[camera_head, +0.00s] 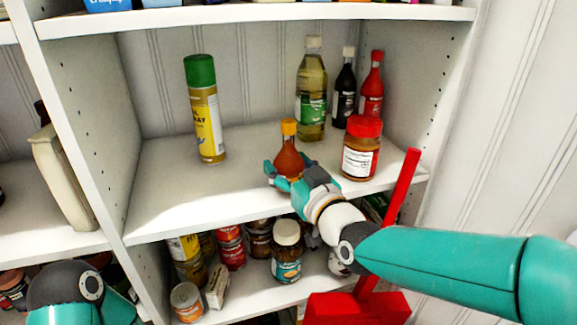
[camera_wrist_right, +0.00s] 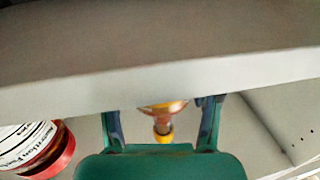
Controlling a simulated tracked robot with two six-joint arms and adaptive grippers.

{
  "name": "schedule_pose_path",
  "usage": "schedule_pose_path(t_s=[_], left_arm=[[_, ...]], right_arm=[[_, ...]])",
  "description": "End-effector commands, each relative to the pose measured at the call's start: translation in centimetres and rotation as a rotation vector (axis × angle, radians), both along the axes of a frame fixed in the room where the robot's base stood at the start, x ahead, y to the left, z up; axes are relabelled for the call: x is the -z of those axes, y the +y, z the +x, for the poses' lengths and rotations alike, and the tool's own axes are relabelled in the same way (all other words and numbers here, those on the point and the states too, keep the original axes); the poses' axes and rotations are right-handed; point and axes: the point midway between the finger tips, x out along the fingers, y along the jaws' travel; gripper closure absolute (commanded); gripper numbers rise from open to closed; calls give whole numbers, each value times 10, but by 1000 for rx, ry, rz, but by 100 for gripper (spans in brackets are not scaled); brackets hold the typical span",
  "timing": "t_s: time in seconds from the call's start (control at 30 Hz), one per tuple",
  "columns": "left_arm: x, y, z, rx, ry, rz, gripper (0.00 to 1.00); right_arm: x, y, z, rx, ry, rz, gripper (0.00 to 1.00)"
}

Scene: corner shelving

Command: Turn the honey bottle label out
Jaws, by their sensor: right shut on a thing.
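The honey bottle (camera_head: 288,160) is amber with an orange-yellow cap and stands upright near the front of the middle shelf. The side facing the head camera looks plain amber, and no label is clear there. My right gripper (camera_head: 284,176) is shut around its lower part, hiding the base. In the right wrist view the honey bottle (camera_wrist_right: 163,122) shows between the fingers of my right gripper (camera_wrist_right: 162,112), partly hidden by a pale shelf edge. My left gripper is out of view; only part of my left arm shows at the lower left.
A red-lidded jar (camera_head: 361,150) stands just right of the honey bottle. An oil bottle (camera_head: 311,90), a dark bottle (camera_head: 344,90) and a red bottle (camera_head: 372,85) stand behind. A green-capped spray can (camera_head: 205,110) stands left. A red pole (camera_head: 402,190) rises in front at right.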

Motion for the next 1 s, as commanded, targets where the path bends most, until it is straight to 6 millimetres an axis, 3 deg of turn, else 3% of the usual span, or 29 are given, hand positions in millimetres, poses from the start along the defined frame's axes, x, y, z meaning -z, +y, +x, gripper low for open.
schedule_pose_path(t_s=[0.03, 0.23, 1.0], left_arm=[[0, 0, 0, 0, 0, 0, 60], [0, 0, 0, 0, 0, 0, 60], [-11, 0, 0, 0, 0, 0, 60]], right_arm=[[0, 0, 0, 0, 0, 0, 68], [0, 0, 0, 0, 0, 0, 100], [0, -1, 0, 161, 1, 1, 100]])
